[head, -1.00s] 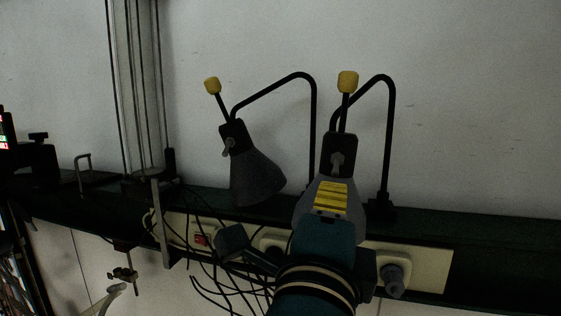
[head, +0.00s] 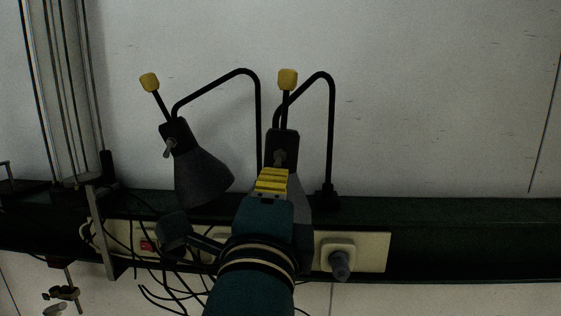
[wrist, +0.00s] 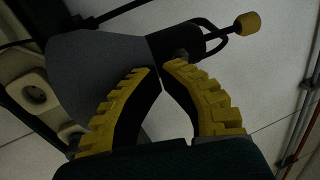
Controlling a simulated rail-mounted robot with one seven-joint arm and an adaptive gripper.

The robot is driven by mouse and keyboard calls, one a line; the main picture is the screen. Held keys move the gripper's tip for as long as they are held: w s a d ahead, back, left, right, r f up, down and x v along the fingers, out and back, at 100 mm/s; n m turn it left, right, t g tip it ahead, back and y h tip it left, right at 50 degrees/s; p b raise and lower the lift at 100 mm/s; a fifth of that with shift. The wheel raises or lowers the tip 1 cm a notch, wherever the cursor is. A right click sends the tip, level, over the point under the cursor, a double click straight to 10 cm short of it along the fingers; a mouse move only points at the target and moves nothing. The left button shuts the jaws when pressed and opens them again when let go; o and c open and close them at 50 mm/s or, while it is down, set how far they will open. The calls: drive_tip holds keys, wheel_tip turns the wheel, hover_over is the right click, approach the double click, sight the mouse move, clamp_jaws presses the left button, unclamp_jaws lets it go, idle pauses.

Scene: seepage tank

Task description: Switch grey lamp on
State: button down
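Two lamps with bent black stems and yellow-tipped rods stand on the dark ledge. The right lamp has a grey shade (head: 303,207), largely hidden behind my gripper in the head view; the shade also shows in the wrist view (wrist: 95,65). A small metal switch (head: 280,157) sits on its black neck. The left lamp has a darker shade (head: 203,180) and its own switch (head: 169,148). My gripper (head: 273,172) is in front of the right lamp, just below its switch. Its yellow fingers (wrist: 160,70) meet at the tips with nothing visible between them. Contact with the lamp cannot be told.
Black cables (head: 165,285) hang left of my arm. Metal rods (head: 65,90) stand at the far left. The wall right of the lamps is clear.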

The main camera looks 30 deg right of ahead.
drive_tip(key=r+b+v, duration=0.1)
drive_tip(key=b+v, duration=0.1)
drive_tip(key=v, duration=0.4)
drive_tip(key=shift+s+a+r+b, duration=0.2)
drive_tip(key=shift+s+r+b, duration=0.15)
drive_tip(key=shift+s+r, duration=0.15)
idle(0.4)
